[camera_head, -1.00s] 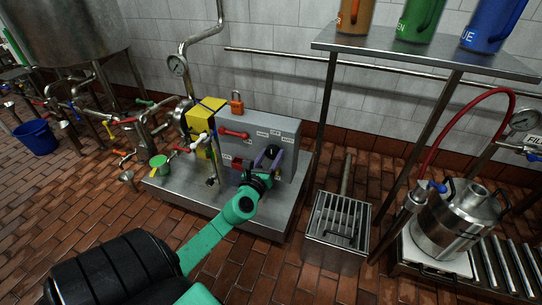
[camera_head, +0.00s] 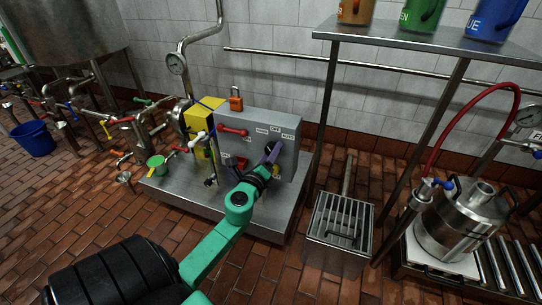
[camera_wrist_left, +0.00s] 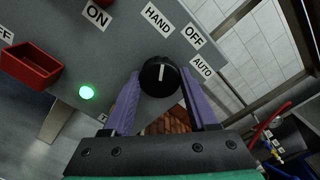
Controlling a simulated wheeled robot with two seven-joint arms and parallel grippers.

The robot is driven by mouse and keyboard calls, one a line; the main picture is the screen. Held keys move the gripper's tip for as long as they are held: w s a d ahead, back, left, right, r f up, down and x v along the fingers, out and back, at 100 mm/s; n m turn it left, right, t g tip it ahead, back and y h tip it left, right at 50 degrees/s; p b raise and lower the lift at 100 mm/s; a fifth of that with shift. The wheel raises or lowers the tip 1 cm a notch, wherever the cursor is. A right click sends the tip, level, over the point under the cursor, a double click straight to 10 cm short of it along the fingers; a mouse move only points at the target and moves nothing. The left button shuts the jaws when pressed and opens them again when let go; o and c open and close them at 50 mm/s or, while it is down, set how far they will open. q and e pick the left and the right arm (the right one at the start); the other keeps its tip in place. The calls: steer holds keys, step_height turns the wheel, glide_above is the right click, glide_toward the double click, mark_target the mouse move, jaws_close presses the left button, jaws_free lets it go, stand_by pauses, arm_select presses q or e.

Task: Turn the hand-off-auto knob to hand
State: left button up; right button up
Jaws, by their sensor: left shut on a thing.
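The hand-off-auto knob (camera_wrist_left: 160,76) is a round black knob with a white pointer line on a grey panel. In the left wrist view its line points nearly straight up, roughly toward the HAND label (camera_wrist_left: 157,18). The OFF label (camera_wrist_left: 194,35) is up and right of it, and the AUTO label (camera_wrist_left: 202,66) is to its right. My left gripper (camera_wrist_left: 160,82) has its purple fingers on both sides of the knob and is shut on it. In the head view the left gripper (camera_head: 270,158) hides part of the knob. My right gripper is not in view.
A green lamp (camera_wrist_left: 87,92) and a red guard (camera_wrist_left: 30,65) are on the same panel. Left of my gripper are a red lever (camera_head: 232,131), a yellow block (camera_head: 205,117) and an orange padlock (camera_head: 236,100). A steel shelf (camera_head: 430,45) stands to the right.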

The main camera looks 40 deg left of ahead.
arm_select(q)
steer(key=shift+n, duration=1.3)
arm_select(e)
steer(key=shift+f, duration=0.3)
arm_select(q)
steer(key=o, duration=1.4)
steer(key=shift+c, duration=0.2)
steer(key=b+v, duration=0.4)
steer(key=v, duration=1)
steer(key=shift+s+b, duration=0.3)
steer(key=shift+b, duration=0.1)
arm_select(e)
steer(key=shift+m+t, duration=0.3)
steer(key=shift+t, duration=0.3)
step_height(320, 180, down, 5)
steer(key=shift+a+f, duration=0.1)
